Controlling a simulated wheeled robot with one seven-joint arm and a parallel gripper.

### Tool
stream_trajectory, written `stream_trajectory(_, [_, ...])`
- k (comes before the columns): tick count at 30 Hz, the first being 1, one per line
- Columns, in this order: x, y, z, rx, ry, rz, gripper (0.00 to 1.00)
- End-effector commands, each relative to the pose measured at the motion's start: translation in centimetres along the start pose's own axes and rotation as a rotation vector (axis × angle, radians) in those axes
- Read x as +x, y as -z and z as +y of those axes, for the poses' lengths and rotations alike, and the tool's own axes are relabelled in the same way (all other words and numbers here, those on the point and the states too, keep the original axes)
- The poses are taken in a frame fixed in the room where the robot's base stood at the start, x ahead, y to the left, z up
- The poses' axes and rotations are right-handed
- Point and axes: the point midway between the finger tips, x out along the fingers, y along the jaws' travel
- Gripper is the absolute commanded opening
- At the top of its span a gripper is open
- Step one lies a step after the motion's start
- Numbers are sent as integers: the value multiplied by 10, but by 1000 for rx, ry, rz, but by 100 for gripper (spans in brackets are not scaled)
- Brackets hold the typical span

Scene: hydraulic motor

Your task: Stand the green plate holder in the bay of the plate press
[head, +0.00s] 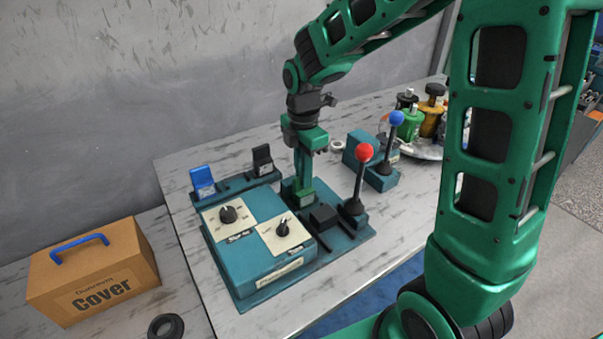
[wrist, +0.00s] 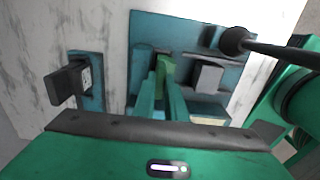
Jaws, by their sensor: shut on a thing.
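My gripper (head: 304,190) reaches straight down over the back part of the teal plate press (head: 262,243). Its two green fingers are shut on the green plate holder (head: 302,197), which is small and low between the fingertips. In the wrist view the holder (wrist: 166,66) shows as a lighter green piece at the finger ends, over the teal base. The fingers hide part of the holder and of the bay around it. I cannot tell whether the holder touches the floor of the bay. A dark block (head: 323,214) stands on the press just right of the holder.
Close by on the right is a red-knobbed lever (head: 364,153), then a blue-knobbed lever (head: 396,118). A cardboard box (head: 92,270) is at the left. Several bottles (head: 430,112) stand on a tray at the far right.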

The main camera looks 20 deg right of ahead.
Motion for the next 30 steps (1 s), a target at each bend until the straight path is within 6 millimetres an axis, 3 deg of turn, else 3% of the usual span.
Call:
stream_trajectory(6, [2, 0, 0, 0, 0, 0, 0])
stream_trajectory(7, [2, 0, 0, 0, 0, 0, 16])
stream_trajectory(9, [2, 0, 0, 0, 0, 0, 30])
stream_trajectory(20, [-2, 1, 0, -1, -1, 0, 30])
stream_trajectory(26, [-28, 1, 1, -2, -5, 0, 30])
stream_trajectory(30, [-57, 1, 1, -2, -5, 0, 30])
